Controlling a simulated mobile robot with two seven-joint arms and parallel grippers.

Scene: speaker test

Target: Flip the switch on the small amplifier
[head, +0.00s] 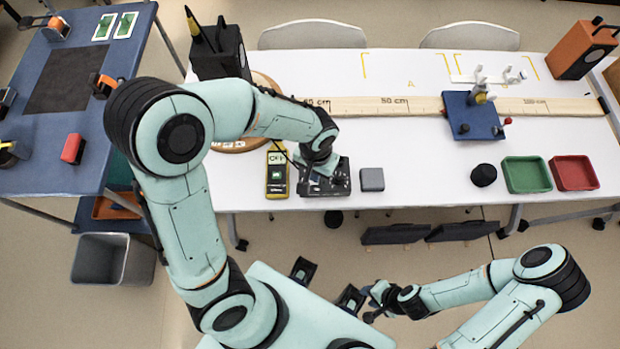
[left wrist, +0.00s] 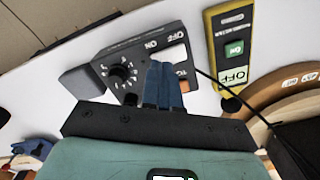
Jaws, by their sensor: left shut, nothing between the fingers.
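The small amplifier (head: 314,189) is a black box near the table's front edge, partly covered by my left gripper (head: 322,178). In the left wrist view the amplifier (left wrist: 140,57) shows a round knob with a dial, ON and OFF labels, a white patch and an orange label. My left gripper's blue fingers (left wrist: 165,85) are shut with nothing between them, over the panel beside the white patch. I cannot tell if they touch it. The switch's lever is not clearly visible. My right gripper (head: 376,300) is in front of the table, away from the amplifier; its jaws are unclear.
A yellow meter (head: 278,173) lies left of the amplifier, and a grey block (head: 372,180) sits right of it. A thin black cable (left wrist: 208,78) runs beside the fingers. A wooden ruler plank (head: 425,105) lies behind. Green (head: 526,189) and red (head: 574,187) trays stand far right.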

